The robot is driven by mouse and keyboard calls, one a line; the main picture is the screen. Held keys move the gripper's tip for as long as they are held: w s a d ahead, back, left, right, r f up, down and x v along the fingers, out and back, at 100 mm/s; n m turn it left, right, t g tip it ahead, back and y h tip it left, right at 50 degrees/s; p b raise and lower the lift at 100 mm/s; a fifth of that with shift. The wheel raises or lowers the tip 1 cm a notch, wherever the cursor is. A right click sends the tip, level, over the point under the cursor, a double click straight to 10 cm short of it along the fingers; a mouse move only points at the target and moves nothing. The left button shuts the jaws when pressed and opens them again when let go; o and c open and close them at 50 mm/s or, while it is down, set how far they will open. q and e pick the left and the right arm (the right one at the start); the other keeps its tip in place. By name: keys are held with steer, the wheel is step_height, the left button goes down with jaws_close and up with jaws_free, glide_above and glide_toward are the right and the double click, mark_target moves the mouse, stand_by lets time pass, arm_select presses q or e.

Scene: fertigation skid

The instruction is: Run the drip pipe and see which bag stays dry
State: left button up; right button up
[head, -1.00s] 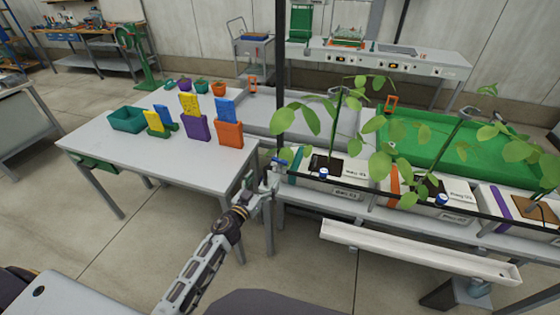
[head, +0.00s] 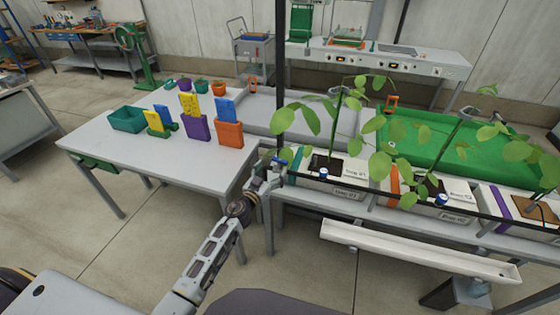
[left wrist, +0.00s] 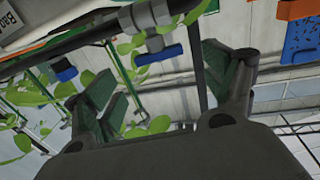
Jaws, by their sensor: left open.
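My left gripper (head: 274,172) is open and empty, right by a valve with a blue handle (head: 280,161) at the left end of the black drip pipe (head: 400,201). In the left wrist view the blue handle (left wrist: 171,53) hangs from a grey valve body between my open fingers (left wrist: 157,64); I cannot tell whether they touch. A second blue handle (left wrist: 63,71) is farther along the pipe. White grow bags with leafy plants stand in a row: one nearest (head: 352,171), one in the middle (head: 459,191), one at the right edge (head: 500,199). I see no water. My right gripper is out of view.
A grey table (head: 100,148) at left holds a teal bin (head: 127,119), several coloured pots and upright cards. A white gutter (head: 420,252) runs below the bags. A green tray (head: 425,140) lies behind them. A thin black post rises beside my left gripper.

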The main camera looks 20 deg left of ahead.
mark_target(279, 161)
arm_select(q)
steer(key=shift+w+d+b, duration=0.15)
steer(key=shift+w+d, duration=0.1)
steer(key=shift+w, duration=1)
steer(key=shift+w+d+b, duration=0.15)
steer(key=shift+w+d, duration=0.1)
steer(key=shift+w, duration=0.95)
steer(key=shift+w+d, duration=0.1)
steer(key=shift+w, duration=0.5)
steer(key=shift+w+d, duration=0.1)
steer(key=shift+w, duration=0.45)
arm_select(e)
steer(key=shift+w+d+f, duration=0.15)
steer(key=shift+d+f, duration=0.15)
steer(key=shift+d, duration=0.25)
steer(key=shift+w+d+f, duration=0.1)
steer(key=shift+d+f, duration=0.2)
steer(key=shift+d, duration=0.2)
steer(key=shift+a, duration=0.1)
arm_select(q)
steer(key=c, duration=1)
